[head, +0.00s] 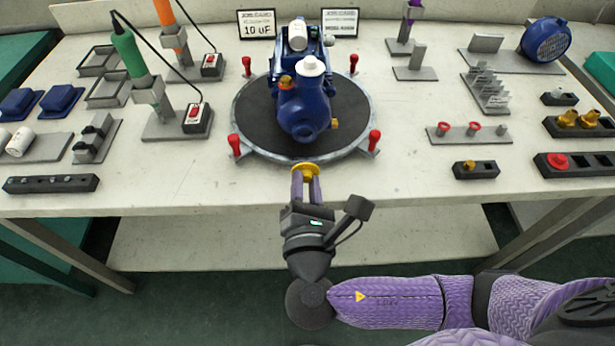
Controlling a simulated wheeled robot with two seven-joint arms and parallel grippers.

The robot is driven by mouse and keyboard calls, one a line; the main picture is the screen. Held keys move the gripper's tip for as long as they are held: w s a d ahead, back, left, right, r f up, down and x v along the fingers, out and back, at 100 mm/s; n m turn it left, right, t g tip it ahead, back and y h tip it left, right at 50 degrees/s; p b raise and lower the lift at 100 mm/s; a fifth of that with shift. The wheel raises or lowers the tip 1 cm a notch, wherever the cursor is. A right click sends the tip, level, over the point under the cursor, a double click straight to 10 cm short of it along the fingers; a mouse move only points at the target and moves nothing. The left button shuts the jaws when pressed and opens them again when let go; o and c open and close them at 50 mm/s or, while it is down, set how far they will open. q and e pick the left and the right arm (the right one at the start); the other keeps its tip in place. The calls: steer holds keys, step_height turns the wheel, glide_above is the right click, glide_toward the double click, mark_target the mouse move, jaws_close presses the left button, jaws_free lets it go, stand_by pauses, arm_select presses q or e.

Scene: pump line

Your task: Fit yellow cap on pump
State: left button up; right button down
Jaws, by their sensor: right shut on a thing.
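The pump (304,108) is a dark blue machine on a round turntable in the middle of the table, its rounded casing facing me. A white cap sits on its top and an orange-yellow fitting shows at its upper left. A small yellow fitting sticks out at its lower right. My right gripper (306,176) is shut on the yellow cap (307,168), a round disc at its fingertips. The cap is near the turntable's front edge, in front of the pump and apart from it. My left gripper is not in view.
The round turntable (252,128) has several red handles around its rim. Yellow caps in a black holder (562,126) and a red cap in another (598,170) are at the right. A green tool (130,55) stands at the left.

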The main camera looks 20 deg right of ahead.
mark_target(304, 135)
steer(key=shift+w, duration=0.1)
steer(key=shift+d+b+x, duration=0.2)
steer(key=shift+b+x, duration=1.15)
steer(key=shift+x, duration=1)
steer(key=shift+w, duration=0.25)
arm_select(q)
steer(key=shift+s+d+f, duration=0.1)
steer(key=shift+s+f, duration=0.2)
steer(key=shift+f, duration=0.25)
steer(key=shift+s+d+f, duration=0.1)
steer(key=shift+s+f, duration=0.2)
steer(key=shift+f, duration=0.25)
arm_select(e)
steer(key=shift+w+d, duration=0.2)
steer(key=shift+w, duration=0.25)
arm_select(q)
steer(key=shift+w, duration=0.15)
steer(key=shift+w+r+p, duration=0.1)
steer(key=shift+p, duration=0.2)
arm_select(e)
steer(key=shift+r, duration=0.1)
arm_select(q)
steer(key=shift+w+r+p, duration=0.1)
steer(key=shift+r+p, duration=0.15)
steer(key=shift+p, duration=0.05)
